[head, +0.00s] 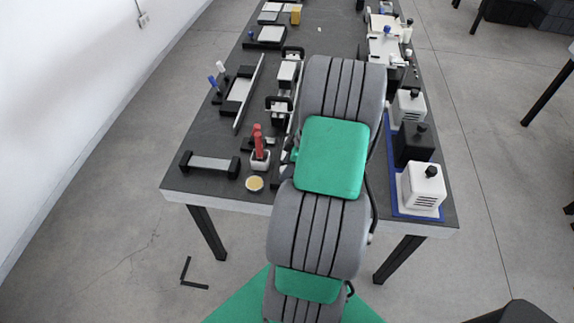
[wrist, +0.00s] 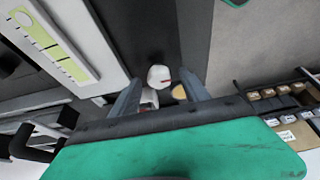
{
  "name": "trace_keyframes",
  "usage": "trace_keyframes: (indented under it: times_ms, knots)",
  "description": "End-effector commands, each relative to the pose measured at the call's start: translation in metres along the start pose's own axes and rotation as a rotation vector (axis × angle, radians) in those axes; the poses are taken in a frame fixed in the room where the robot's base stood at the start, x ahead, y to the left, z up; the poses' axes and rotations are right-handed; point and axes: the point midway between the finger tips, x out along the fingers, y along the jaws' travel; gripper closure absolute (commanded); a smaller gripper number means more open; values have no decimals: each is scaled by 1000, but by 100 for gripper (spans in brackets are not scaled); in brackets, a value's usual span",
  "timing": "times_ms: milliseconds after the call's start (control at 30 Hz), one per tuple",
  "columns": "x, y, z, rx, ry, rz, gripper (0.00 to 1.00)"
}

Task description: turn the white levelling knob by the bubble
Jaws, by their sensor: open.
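In the head view my arm hides my gripper and the knob.
White and black boxes fill a blue tray (head: 396,203) at right.

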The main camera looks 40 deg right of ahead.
Motion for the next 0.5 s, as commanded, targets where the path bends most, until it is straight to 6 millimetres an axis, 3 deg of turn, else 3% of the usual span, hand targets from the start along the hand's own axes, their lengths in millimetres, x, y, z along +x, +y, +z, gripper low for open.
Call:
trace_keyframes:
  times_ms: [100,500]
  knots:
    - [0,0,0,0,0,0,47]
    - [-1,0,0,1,0,0,80]
